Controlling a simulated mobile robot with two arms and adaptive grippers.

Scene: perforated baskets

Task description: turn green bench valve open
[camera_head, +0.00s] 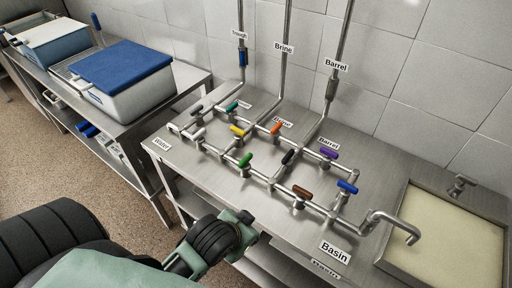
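The green valve handle (245,160) sits on the front pipe of the steel bench (180,162), left of the middle. A teal handle (232,105) is on the pipe farther back. My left gripper (240,236), at the end of the mint and black arm from the lower left, is in front of the bench edge. It is below the green handle and apart from it. Its fingers cannot be made out, so its opening is unclear. My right gripper is not in view.
Nearby handles are yellow (237,131), orange (276,128), black (288,157), brown (302,192), purple (329,154) and blue (347,187). A curved spout (397,222) reaches over the basin (440,245) at right. A blue-lidded tub (122,75) stands on the left table.

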